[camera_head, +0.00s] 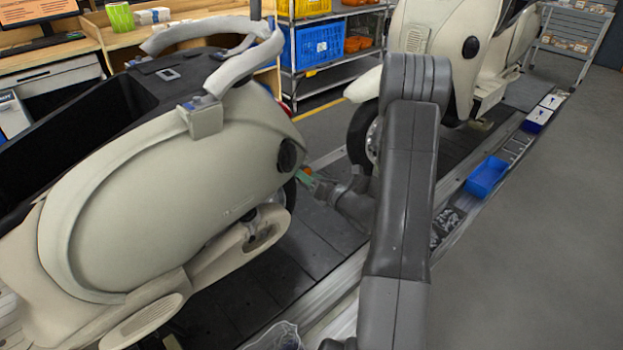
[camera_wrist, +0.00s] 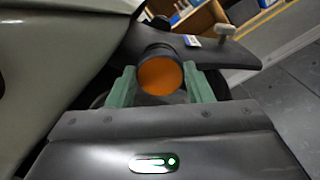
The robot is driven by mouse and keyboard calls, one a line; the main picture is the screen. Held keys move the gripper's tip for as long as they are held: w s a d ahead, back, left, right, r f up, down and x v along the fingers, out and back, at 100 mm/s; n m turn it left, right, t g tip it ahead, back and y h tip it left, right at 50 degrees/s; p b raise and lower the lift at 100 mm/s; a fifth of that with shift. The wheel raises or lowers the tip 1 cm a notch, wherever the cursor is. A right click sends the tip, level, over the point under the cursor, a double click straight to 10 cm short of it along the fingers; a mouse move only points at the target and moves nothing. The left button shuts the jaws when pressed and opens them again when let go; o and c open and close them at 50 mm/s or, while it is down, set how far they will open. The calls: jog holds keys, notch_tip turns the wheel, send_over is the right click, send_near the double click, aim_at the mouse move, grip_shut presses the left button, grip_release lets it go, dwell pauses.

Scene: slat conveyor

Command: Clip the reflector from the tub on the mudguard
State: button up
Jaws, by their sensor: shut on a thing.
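My gripper (camera_wrist: 160,85) is shut on the reflector (camera_wrist: 160,78), a round orange disc with a black rim, held between the green fingertips. In the head view the gripper (camera_head: 304,178) is at the rear of the near cream scooter, with a bit of orange reflector (camera_head: 307,171) showing. A dark part that looks like the mudguard (camera_wrist: 228,52) lies just behind the reflector in the wrist view. I cannot tell whether the two touch. An open blue tub (camera_head: 487,177) stands on the right edge of the line.
The near cream scooter body (camera_head: 170,200) is close on the left of the gripper. A second scooter (camera_head: 440,30) stands farther back. A clear container (camera_head: 275,338) shows at the bottom edge. The grey floor (camera_head: 540,260) at right is clear.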

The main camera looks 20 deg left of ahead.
jog(key=shift+w+a, duration=0.25)
jog(key=shift+a, duration=0.35)
jog(key=shift+a, duration=0.15)
dwell(0.6)
jog(key=o, duration=1)
jog(key=b+v, duration=0.1)
jog(key=v, duration=1.2)
jog(key=shift+d, duration=0.35)
jog(key=shift+a, duration=0.1)
